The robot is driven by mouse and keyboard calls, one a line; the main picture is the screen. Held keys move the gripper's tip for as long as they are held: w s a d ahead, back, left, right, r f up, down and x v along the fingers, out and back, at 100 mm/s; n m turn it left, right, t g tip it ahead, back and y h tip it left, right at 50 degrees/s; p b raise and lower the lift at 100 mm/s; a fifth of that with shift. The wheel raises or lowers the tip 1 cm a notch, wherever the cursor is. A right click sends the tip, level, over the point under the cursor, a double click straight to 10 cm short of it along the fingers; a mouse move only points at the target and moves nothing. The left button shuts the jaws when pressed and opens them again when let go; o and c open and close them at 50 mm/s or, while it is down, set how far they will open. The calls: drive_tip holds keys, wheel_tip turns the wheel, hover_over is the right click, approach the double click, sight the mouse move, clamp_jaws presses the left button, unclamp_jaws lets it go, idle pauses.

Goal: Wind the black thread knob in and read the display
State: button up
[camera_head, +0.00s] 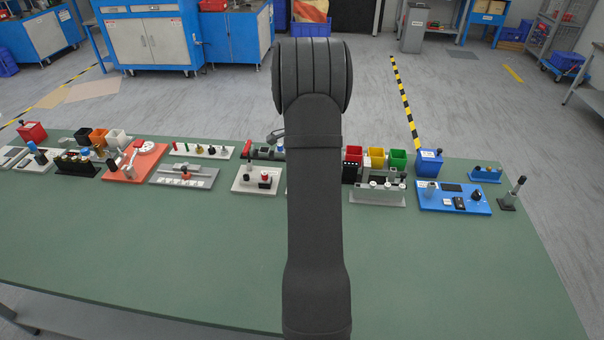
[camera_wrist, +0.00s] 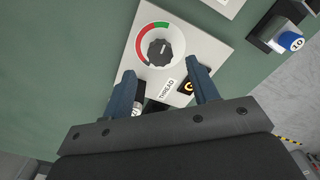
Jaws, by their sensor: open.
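The black thread knob (camera_wrist: 160,52) sits on a light grey panel (camera_wrist: 196,42) in the wrist view, inside a red and green dial arc. A THREAD label (camera_wrist: 167,89) is below it. A small black display (camera_wrist: 187,88) with orange marks is beside the label, partly covered by a finger; its reading is not legible. My gripper (camera_wrist: 162,73) is open, its two blue fingers apart over the panel's lower part, with the knob beyond the fingertips and nothing visible between the pads. In the head view my arm covers the middle of the table and I cannot make out this panel or my gripper.
A blue-capped piece marked 10 (camera_wrist: 290,41) stands to the right in the wrist view. In the head view, several fixtures line the green table's (camera_head: 180,250) far side, including a blue panel (camera_head: 431,205) and an orange-red board (camera_head: 118,173). The table's front is clear.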

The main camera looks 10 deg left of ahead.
wheel_tip(320, 180, up, 12)
drive_tip(key=shift+r, duration=0.25)
idle(0.6)
wheel_tip(320, 180, down, 18)
drive_tip(key=shift+r, duration=0.25)
idle(0.4)
